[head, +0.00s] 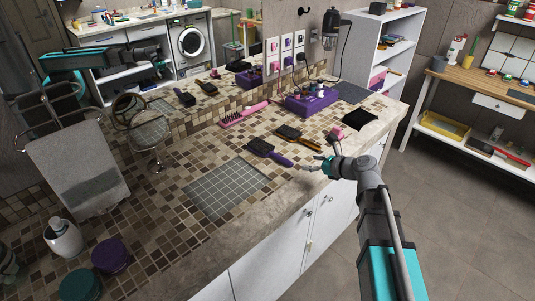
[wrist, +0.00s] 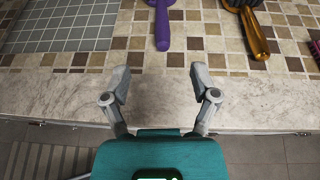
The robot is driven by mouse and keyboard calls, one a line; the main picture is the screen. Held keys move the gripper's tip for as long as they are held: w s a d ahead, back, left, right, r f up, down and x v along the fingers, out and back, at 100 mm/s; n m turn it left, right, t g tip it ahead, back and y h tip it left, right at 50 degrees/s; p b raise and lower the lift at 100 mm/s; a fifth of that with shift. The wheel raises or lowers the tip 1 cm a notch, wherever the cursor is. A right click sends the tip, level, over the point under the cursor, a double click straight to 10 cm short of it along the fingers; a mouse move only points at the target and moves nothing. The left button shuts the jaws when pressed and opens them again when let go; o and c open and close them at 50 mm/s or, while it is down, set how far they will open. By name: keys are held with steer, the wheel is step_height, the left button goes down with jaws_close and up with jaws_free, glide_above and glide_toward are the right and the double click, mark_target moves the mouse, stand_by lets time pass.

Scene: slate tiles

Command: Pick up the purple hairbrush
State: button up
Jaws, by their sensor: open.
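The purple hairbrush (head: 282,159) lies on the tiled counter, with a dark head and a purple handle pointing toward the front edge. In the wrist view its handle (wrist: 162,30) shows at the top middle, its head mostly cut off by the frame edge. My gripper (head: 314,165) is open and empty, to the right of the handle in the head view. In the wrist view my gripper (wrist: 160,78) is over the counter's front edge, its fingers spread on either side of the handle's line, with the handle beyond the fingertips.
A brown-orange hairbrush (head: 299,138) lies close to the right, also in the wrist view (wrist: 257,38). A pink brush (head: 244,114) and a purple box (head: 312,102) are farther back. A grey tiled rectangle (head: 226,188) is left, bare. A wall mirror reflects the counter.

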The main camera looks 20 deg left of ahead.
mark_target(285, 159)
steer(key=shift+a, duration=0.1)
steer(key=shift+b+x, duration=1.65)
steer(key=shift+x, duration=2.55)
steer(key=shift+f, duration=0.15)
steer(key=shift+b+x, duration=1.15)
steer(key=shift+x, duration=1.4)
steer(key=shift+f, duration=0.15)
jaws_close()
